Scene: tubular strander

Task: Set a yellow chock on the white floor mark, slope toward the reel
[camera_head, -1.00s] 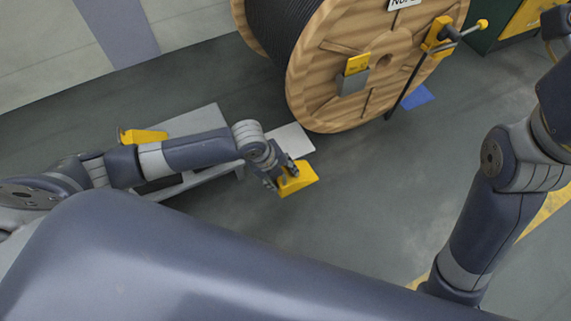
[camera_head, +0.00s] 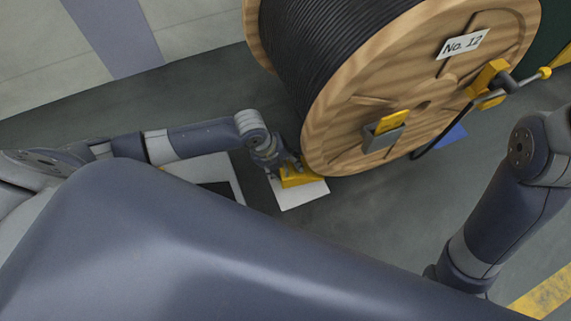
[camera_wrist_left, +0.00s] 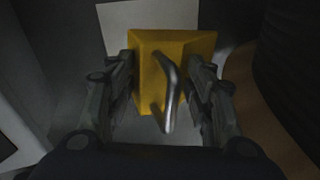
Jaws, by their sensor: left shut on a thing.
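A yellow chock (camera_head: 301,177) is in my left gripper (camera_head: 287,168), over the back part of the white floor mark (camera_head: 303,196), close to the reel. In the left wrist view the chock (camera_wrist_left: 173,52) shows its metal handle, with the fingers of my left gripper (camera_wrist_left: 168,88) on both sides. The white mark (camera_wrist_left: 147,20) shows beyond the chock there. I cannot tell whether the chock touches the floor, nor clearly which way its slope faces. The wooden reel (camera_head: 335,120) of black cable stands right behind it. My right gripper is not in view.
A light bench (camera_head: 235,180) stands left of the mark, partly hidden by my left arm. The floor in front of the reel is clear.

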